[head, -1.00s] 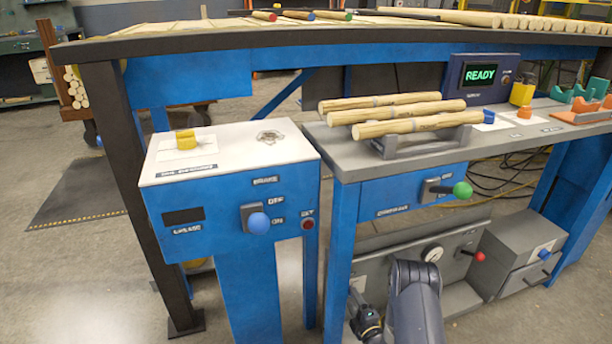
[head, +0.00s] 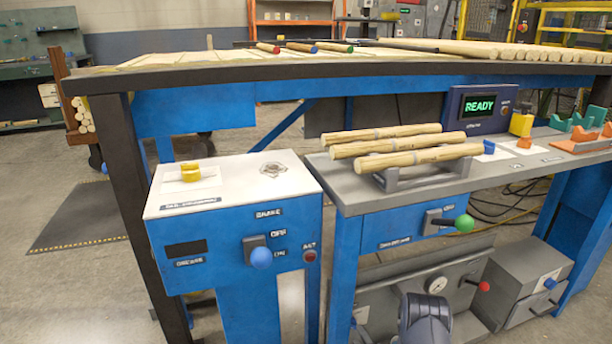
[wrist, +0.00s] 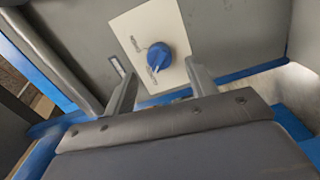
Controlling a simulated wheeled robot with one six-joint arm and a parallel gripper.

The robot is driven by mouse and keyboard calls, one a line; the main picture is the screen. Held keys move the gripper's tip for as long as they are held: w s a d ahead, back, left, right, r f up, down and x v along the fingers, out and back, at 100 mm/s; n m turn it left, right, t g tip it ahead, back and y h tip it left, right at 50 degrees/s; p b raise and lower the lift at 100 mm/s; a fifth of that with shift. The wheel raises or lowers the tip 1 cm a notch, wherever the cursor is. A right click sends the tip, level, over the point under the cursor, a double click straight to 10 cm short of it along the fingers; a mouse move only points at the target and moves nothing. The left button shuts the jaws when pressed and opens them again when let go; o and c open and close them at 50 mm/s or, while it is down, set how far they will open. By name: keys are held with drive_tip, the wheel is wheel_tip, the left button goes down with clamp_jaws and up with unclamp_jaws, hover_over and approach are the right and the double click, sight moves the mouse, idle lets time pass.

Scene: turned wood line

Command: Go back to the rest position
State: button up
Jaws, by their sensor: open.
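My gripper (wrist: 160,72) is open and empty in the wrist view, with one finger on each side of the picture's middle. A blue knob (wrist: 157,58) on a pale plate (wrist: 140,32) shows beyond and between the fingers, on a grey surface. It appears apart from them, though the exact gap is hard to judge. In the head view the gripper itself is not clearly seen; only part of my arm shows at the bottom edge.
A white-topped blue cabinet (head: 235,187) with a blue-knobbed switch (head: 260,257) stands left. A grey bench (head: 345,190) holds several wooden rods (head: 420,155) on a rack. Below are a gauge panel (head: 400,275) and a grey drawer box (head: 515,268). Open floor lies at left.

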sight(354, 328)
drive_tip(key=p+v, duration=0.2)
drive_tip(key=v, duration=0.4)
drive_tip(key=shift+m, duration=0.4)
drive_tip(key=b+x, duration=0.4)
drive_tip(key=x, duration=0.6)
drive_tip(key=shift+w+a, duration=0.1)
drive_tip(key=shift+w, duration=0.2)
drive_tip(key=m, duration=0.8)
drive_tip(key=shift+m, duration=0.3)
drive_tip(key=m, duration=0.4)
drive_tip(key=shift+m, duration=0.3)
drive_tip(key=m, duration=0.4)
drive_tip(key=shift+v, duration=0.9)
